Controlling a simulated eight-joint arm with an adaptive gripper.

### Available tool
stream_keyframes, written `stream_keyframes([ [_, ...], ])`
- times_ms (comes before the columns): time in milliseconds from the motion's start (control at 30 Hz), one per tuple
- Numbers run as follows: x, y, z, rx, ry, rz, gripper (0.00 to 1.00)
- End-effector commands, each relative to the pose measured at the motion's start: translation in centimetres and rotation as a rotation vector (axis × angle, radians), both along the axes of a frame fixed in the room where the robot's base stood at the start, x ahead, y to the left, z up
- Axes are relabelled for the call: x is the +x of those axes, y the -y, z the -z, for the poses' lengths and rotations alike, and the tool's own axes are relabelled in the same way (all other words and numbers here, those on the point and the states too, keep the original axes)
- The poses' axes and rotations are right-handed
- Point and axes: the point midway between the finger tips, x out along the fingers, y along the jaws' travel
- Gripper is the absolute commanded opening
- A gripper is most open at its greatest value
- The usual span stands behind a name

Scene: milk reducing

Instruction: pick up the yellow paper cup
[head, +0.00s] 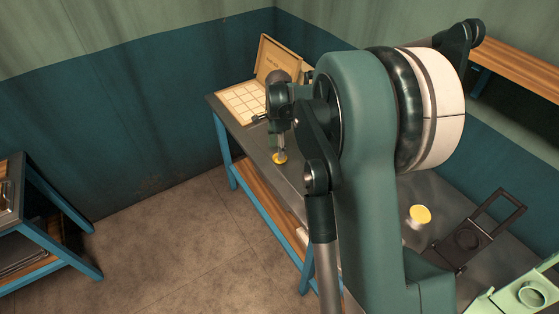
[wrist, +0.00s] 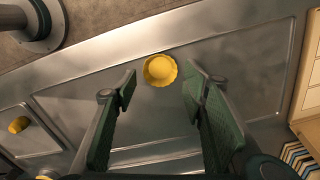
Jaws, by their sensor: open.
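The yellow paper cup (wrist: 160,70) is small and round with a scalloped rim. It stands on the metal table, near the table's edge in the wrist view. It also shows in the head view (head: 279,158), just below my gripper (head: 281,144). In the wrist view my gripper (wrist: 162,92) is open, with one green finger on each side and nothing between them. The cup lies just beyond the fingertips, roughly centred between them. I cannot tell the height gap between the fingertips and the cup.
An open wooden box with a gridded tray (head: 243,102) stands at the table's far end. Another yellow-topped item (head: 420,214) stands near a dark metal frame (head: 470,238). A second yellow thing (wrist: 19,124) shows at the wrist view's left. The metal around the cup is clear.

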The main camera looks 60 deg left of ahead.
Motion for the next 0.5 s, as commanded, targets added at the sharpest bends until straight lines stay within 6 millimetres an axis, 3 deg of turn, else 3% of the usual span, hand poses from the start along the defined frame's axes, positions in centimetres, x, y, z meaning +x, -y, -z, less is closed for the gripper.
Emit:
stream_keyframes([
  [233, 0.1, 0.0, 0.7, 0.000, 0.000, 0.000, 0.42],
  [500, 0.4, 0.1, 3.5, 0.000, 0.000, 0.000, 0.42],
])
